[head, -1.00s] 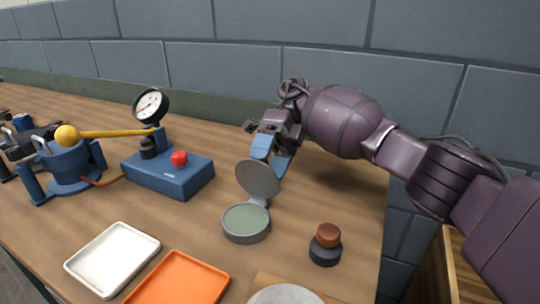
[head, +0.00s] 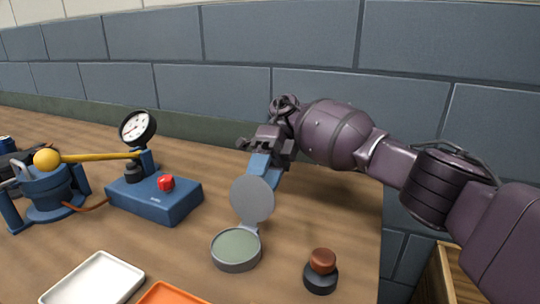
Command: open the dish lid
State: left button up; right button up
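The dish (head: 236,263) is a round grey container with a pale green inside, standing on the wooden table in the head view. Its lid (head: 253,199) stands up on the hinge at the dish's back, so the inside is exposed. My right gripper (head: 262,166) is behind the lid, with blue fingertips pointing down. The lid hides part of the fingertips, so I cannot tell whether they touch it or how far apart they are. My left gripper is not clearly seen; only dark parts show at the far left edge.
A blue box (head: 160,196) with a red button and a gauge (head: 137,128) stands left of the dish. A blue press with a yellow-knobbed lever (head: 48,160) is further left. A brown-topped stamp (head: 322,270) stands right. White (head: 92,281) and orange (head: 172,294) trays lie in front.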

pick_arm(q)
jog(key=b, duration=0.1)
jog(key=w+t+b, duration=0.1)
jog(key=b, duration=0.1)
jog(key=shift+w+d+m, duration=0.25)
jog(key=shift+d+m, duration=0.05)
pick_arm(e)
jog(key=r+v, duration=0.1)
jog(key=v, duration=0.5)
jog(key=shift+s, duration=0.3)
jog(key=shift+a, duration=0.1)
